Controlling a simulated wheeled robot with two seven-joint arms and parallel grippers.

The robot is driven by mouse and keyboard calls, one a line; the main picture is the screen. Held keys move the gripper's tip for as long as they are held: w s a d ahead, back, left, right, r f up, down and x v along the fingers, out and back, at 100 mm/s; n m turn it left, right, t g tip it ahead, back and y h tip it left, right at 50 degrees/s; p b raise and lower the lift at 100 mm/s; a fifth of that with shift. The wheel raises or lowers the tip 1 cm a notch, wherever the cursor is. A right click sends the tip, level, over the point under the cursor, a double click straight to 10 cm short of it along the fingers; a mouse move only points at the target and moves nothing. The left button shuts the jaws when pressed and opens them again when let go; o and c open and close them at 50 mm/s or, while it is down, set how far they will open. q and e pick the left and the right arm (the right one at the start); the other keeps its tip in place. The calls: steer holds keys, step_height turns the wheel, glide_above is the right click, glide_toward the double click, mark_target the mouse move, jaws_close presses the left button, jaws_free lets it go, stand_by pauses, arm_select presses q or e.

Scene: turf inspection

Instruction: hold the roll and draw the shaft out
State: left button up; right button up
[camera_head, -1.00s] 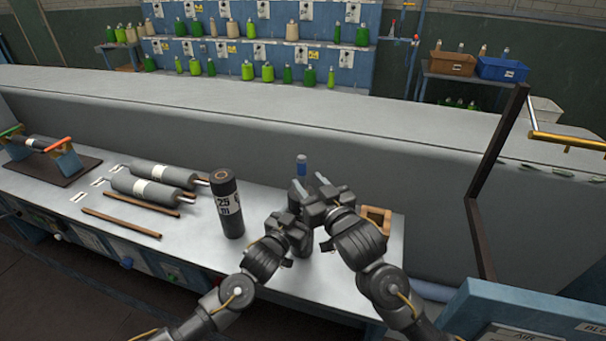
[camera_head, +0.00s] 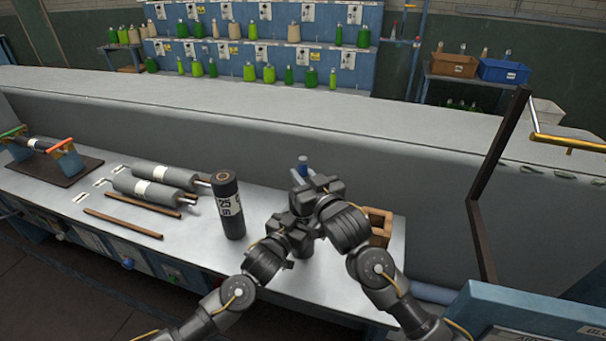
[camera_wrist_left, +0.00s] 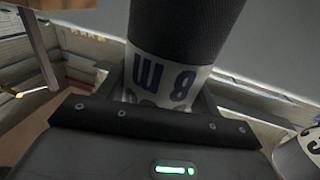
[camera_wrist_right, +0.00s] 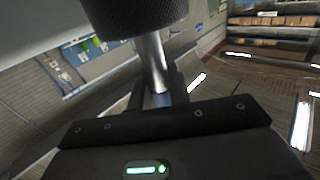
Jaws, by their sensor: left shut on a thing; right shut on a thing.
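The roll is dark with a white label. In the left wrist view the roll (camera_wrist_left: 180,55) stands between the jaws of my left gripper (camera_head: 296,216), which is shut on it. In the head view my grippers hide most of this roll. The shaft (camera_wrist_right: 152,65) is bare silver metal and comes out of the roll's end in the right wrist view. My right gripper (camera_head: 308,183) is shut on the shaft, above my left gripper. A blue end (camera_head: 303,165) shows just beyond its fingers in the head view.
Another dark roll (camera_head: 230,212) stands upright to the left. Two grey rolls (camera_head: 152,190) with metal shafts and brown rods (camera_head: 122,223) lie further left. A wooden box (camera_head: 379,217) is close on the right. A dark bent post (camera_head: 490,180) rises beyond it.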

steer(key=shift+o, duration=1.4)
jaws_close()
step_height(320, 180, up, 26)
stand_by(1.8)
arm_select(q)
steer(key=o, duration=1.5)
steer(key=v, duration=1.2)
